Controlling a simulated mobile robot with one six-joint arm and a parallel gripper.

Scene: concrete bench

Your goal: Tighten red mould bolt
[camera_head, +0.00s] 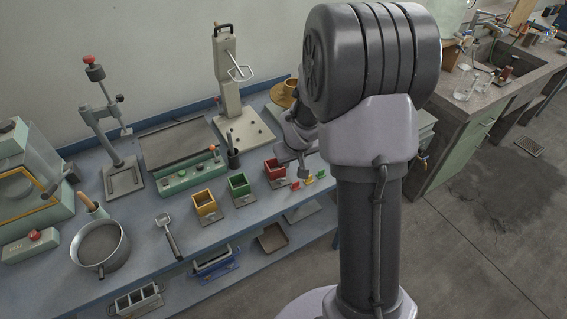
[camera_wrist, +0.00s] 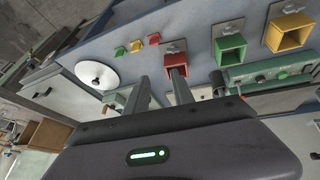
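The red mould (camera_head: 275,169) is an open-topped box on a small grey plate near the bench's front edge. In the wrist view the red mould (camera_wrist: 177,62) lies just beyond my right-hand finger, which overlaps its lower part. A small grey fitting shows on its plate (camera_wrist: 172,46), but I cannot make out the bolt clearly. My gripper (camera_wrist: 160,74) is open, with two fingers apart and nothing visible between them. In the head view my gripper (camera_head: 303,171) hangs just right of the red mould, partly hidden by my arm.
The green mould (camera_head: 239,184) and yellow mould (camera_head: 204,203) stand left of the red one. Small red, yellow and green pieces (camera_head: 308,181) lie to its right. A green control box (camera_head: 187,176) and a tall press (camera_head: 229,80) stand behind.

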